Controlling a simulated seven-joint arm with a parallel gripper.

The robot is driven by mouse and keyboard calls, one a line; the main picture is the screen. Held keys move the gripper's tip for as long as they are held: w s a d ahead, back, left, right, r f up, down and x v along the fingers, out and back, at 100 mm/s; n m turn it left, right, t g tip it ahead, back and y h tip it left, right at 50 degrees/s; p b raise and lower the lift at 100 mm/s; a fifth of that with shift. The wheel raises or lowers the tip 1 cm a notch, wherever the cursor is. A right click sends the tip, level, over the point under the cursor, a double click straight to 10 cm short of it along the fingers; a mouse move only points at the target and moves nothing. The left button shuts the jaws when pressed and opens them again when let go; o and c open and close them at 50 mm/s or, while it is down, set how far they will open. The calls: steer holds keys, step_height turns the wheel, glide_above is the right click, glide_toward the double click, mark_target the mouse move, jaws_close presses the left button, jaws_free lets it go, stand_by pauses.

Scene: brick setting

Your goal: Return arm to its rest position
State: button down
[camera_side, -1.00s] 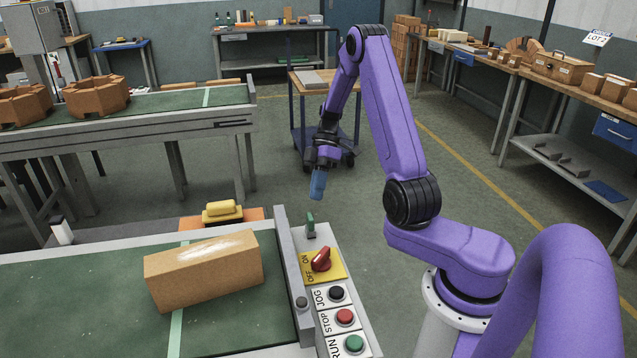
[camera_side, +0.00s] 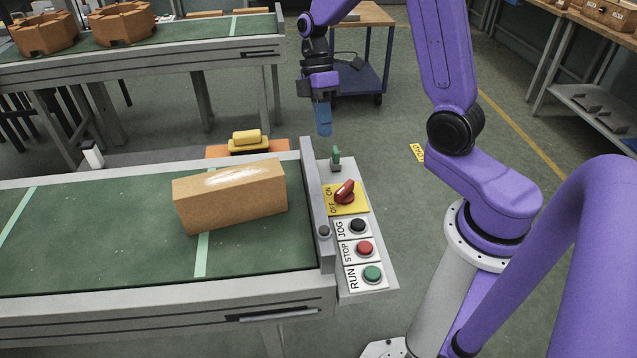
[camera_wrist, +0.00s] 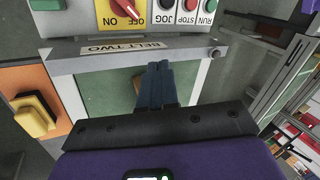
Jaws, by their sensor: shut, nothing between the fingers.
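My gripper (camera_side: 323,131) hangs pointing down in the side view, in the air beyond the far end of the control panel (camera_side: 368,285). Its blue fingers are together and hold nothing. In the wrist view the closed fingers (camera_wrist: 160,68) cover part of the green belt. My arm is raised and bent, with the upper links cut off by the top edge of the side view. The panel carries a red rotary switch (camera_side: 345,192) on a yellow ON/OFF plate, a black JOG button (camera_side: 358,226), a red STOP button (camera_side: 365,249) and a green RUN button (camera_side: 372,273).
A tan brick (camera_side: 230,197) lies on the green belt (camera_side: 90,240) left of the panel. A yellow-topped button box (camera_side: 248,139) stands behind the belt. Another conveyor with reddish blocks (camera_side: 122,22) is at the back left. Floor around my gripper is open.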

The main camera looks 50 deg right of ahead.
steer(key=s+a+r+t+h, duration=0.1)
steer(key=s+a, duration=0.3)
steer(key=s, duration=0.7)
steer(key=s+a+r+t+h, duration=0.1)
steer(key=s+a+r+t, duration=0.1)
steer(key=s, duration=0.9)
steer(key=shift+a+r+t, duration=0.4)
steer(key=shift+a+t, duration=0.1)
steer(key=shift+a, duration=0.35)
